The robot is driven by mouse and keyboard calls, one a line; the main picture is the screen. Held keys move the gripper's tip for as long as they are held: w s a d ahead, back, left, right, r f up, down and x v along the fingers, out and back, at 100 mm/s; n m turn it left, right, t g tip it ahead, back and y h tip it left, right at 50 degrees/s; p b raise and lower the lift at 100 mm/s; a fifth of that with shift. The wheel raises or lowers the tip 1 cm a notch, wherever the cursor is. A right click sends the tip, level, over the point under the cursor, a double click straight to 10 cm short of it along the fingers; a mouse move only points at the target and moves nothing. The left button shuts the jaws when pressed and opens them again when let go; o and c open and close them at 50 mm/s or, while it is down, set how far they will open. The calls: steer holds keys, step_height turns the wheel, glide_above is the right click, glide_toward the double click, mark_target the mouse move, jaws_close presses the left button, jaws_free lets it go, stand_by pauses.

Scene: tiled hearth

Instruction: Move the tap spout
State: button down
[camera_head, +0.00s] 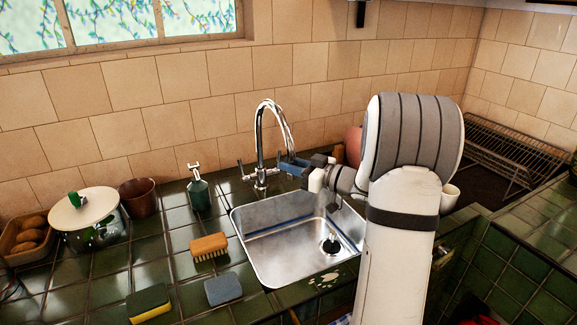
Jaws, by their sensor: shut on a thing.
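The tap is chrome and stands behind the sink, with a lever on each side of its base. Its tall curved spout (260,128) arches up and comes down toward the right. My gripper (291,164) reaches in from the right and is shut on the lower end of the tap spout. Its fingers hide the spout's tip. The steel sink (262,248) lies below and in front, empty, with a dark plug in its floor. My arm covers the sink's right edge.
A green bottle (199,192), brown brush (208,247), grey sponge (223,289) and green-yellow sponge (149,304) are left of the sink. A lidded pot (88,217) and brown cup (139,198) stand farther left. A dish rack (510,150) is behind my arm at right.

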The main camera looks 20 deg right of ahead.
steer(key=shift+r, duration=0.1)
steer(key=c, duration=1.3)
jaws_free()
steer(key=shift+a, duration=0.15)
steer(key=v, duration=0.7)
steer(key=shift+s+d, duration=0.3)
